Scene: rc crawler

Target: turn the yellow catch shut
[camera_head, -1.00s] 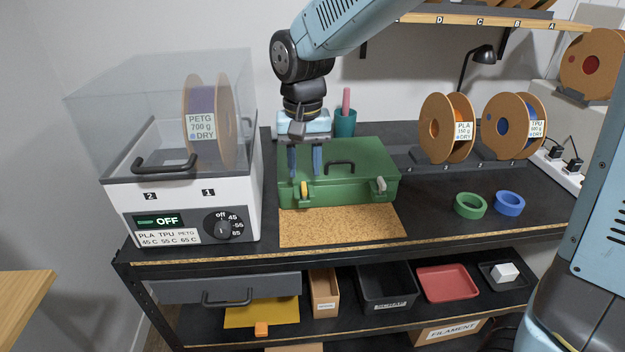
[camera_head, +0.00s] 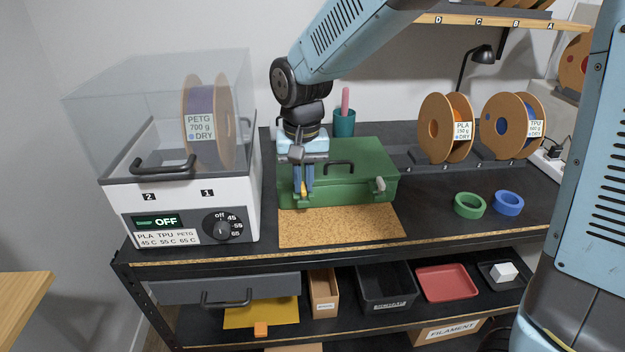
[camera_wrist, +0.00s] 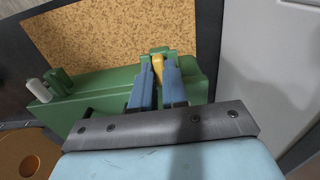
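The green case (camera_head: 350,180) stands closed on the bench, its front toward the cork mat. The yellow catch (camera_head: 303,188) is at the left of its front; in the wrist view the yellow catch (camera_wrist: 157,64) shows between my two blue fingertips. My gripper (camera_head: 303,192) points down at the case front, its fingers close together on either side of the catch and seeming to touch it. The wrist view also shows my gripper (camera_wrist: 157,72). The fingers hide part of the catch, so its exact angle is hard to tell. A pale grey catch (camera_head: 380,184) is at the front right.
The cork mat (camera_head: 340,228) lies bare in front of the case. A dryer box (camera_head: 185,190) with a clear lid stands close on the left. Green (camera_head: 469,205) and blue (camera_head: 508,203) rings lie to the right. Spools (camera_head: 445,128) stand behind them.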

